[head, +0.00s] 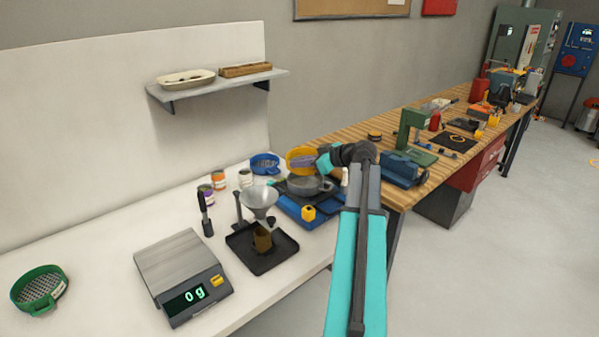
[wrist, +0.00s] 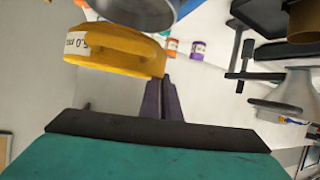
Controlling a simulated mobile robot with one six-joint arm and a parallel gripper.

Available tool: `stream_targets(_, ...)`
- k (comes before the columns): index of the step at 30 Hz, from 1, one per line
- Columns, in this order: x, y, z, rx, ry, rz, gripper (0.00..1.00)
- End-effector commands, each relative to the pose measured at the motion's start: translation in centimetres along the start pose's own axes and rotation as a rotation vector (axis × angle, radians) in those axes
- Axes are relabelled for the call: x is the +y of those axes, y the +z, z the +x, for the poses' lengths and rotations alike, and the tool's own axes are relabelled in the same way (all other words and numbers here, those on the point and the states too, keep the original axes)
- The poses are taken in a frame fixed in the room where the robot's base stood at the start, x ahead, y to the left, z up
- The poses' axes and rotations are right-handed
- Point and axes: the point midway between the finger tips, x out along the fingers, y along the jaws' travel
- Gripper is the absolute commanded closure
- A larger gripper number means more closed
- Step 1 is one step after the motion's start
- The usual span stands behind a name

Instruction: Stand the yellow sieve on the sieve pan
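The yellow sieve (head: 297,154) is tilted, up behind the grey sieve pan (head: 306,186), with its open side toward the head camera. The pan sits on a blue shaker base (head: 311,207). My gripper (head: 315,161) is at the sieve's right side, its purple fingers close together on the sieve's edge. In the wrist view the yellow sieve (wrist: 112,50), with a white label, lies at the tips of the fingers (wrist: 163,92). The exact contact is partly hidden. A grey round metal part, apparently the pan (wrist: 140,10), shows at the top of that view.
A blue sieve (head: 265,163) stands behind left of the shaker, with several jars (head: 218,180) beside it. A funnel stand (head: 259,198) over a black tray (head: 262,255) and a scale (head: 181,272) stand left. A green sieve (head: 40,288) is far left. A wall shelf (head: 217,86) hangs above.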

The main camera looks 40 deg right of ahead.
Motion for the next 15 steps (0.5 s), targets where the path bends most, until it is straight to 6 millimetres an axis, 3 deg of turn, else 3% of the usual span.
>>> stream_targets(15,-0.02,0.83,0.29,0.0,0.001,0.001,1.0)
